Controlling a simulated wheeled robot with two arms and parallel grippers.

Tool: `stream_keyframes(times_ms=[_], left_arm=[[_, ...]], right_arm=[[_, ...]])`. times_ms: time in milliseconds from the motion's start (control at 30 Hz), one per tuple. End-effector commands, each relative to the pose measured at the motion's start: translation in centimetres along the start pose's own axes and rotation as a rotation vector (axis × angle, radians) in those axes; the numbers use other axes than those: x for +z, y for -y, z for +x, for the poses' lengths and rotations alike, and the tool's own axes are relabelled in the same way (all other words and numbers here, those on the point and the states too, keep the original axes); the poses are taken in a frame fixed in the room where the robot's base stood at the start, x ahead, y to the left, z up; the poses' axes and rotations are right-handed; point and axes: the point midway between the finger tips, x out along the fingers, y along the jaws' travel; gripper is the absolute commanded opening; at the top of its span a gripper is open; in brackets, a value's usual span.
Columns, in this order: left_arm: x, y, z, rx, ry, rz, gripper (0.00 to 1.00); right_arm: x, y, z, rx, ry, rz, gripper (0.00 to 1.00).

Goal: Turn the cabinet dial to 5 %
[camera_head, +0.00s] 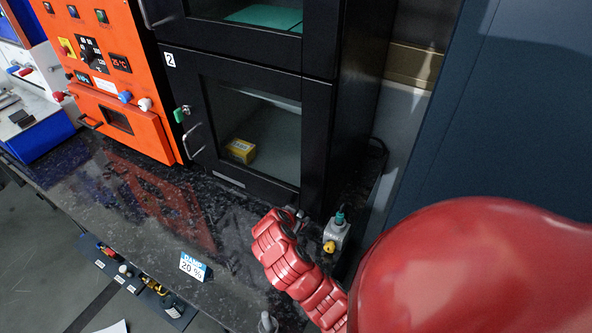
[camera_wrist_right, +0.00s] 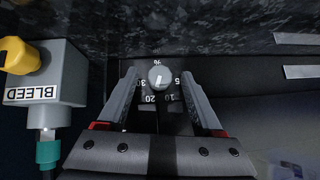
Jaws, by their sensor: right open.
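The cabinet dial (camera_wrist_right: 160,77) is a small grey round knob on a black panel, seen in the right wrist view. The marks %, 5, 10, 20 and 30 ring it. Its white pointer line seems to point down, slightly left, near the 20. My right gripper (camera_wrist_right: 159,74) is open, with one finger on each side of the dial and gaps to both sides. In the head view my red right arm reaches to the foot of the black cabinet (camera_head: 318,130), and the dial is hidden there. My left gripper is not in view.
A grey BLEED box (camera_wrist_right: 48,85) with a yellow knob stands close beside my right gripper. A card reading DAMP 20 % (camera_head: 194,267) stands near the bench's front edge. A yellow box (camera_head: 241,150) sits behind the cabinet glass. An orange unit (camera_head: 125,85) stands left.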

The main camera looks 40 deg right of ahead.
Motion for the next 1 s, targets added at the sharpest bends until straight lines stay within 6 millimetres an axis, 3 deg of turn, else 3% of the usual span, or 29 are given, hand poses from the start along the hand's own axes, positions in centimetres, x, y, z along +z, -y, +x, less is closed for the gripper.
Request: stream_keyframes(times_ms=[67,467,733,1000], left_arm=[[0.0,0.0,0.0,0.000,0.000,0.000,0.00],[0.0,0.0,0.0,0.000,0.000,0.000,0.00],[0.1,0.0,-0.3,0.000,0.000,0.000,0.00],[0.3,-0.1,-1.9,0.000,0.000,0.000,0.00]], right_arm=[[0.0,0.0,0.0,0.000,0.000,0.000,0.68],[0.0,0.0,0.0,0.000,-0.001,-0.001,0.00],[0.1,0.1,0.0,0.006,-0.001,-0.009,0.00],[0.2,0.4,0.1,0.085,-0.003,-0.091,0.00]])
